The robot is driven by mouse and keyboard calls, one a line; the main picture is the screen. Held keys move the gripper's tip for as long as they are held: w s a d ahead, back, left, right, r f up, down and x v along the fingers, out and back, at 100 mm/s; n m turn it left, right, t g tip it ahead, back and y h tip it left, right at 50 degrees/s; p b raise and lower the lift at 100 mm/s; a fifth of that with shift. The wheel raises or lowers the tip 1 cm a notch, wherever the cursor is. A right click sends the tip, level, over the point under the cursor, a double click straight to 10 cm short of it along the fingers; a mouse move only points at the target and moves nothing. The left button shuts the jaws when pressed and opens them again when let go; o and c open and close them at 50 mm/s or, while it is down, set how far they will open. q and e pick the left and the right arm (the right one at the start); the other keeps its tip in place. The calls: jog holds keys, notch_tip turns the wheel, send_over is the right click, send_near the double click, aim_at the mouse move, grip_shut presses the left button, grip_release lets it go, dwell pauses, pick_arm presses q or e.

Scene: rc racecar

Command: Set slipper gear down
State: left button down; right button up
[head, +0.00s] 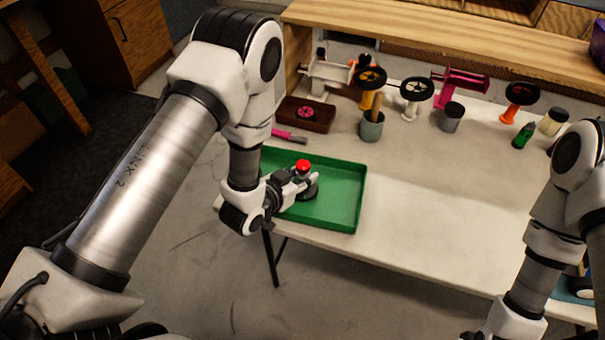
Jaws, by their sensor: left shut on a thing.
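My left gripper (295,184) is over the green tray (342,209) and is shut on a small part with a bright red round top (303,166), which I take to be the slipper gear. A dark round disc (309,191) shows just below the fingers; I cannot tell whether it belongs to the held part or lies on the tray. The gripper's fingers partly hide the held part, and I cannot tell whether it touches the tray floor.
A brown tray (318,123) with a pink piece, a grey cup (371,127), and a dark-lidded jar (451,117) stand behind the green tray. Black wheels on stands and a green bottle (524,136) line the back. The table's middle (430,200) is clear.

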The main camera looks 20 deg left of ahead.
pick_arm(q)
jog(key=c, duration=0.8)
grip_release()
jog(key=shift+f, duration=0.15)
jog(key=shift+s+a+r, duration=0.1)
jog(key=shift+s+r, duration=0.05)
jog(key=shift+r, duration=0.1)
jog(key=b+v, duration=0.1)
jog(key=v, duration=0.7)
jog(key=shift+f, duration=0.1)
jog(key=s+r+p, duration=0.1)
jog(key=p, duration=0.1)
jog(key=s+r+p, duration=0.1)
jog(key=p, duration=0.1)
jog(key=shift+s+a, duration=0.15)
jog(key=shift+a, duration=0.25)
jog(key=shift+s+a+f, duration=0.1)
jog(key=shift+s+f, duration=0.05)
jog(key=shift+s, duration=0.3)
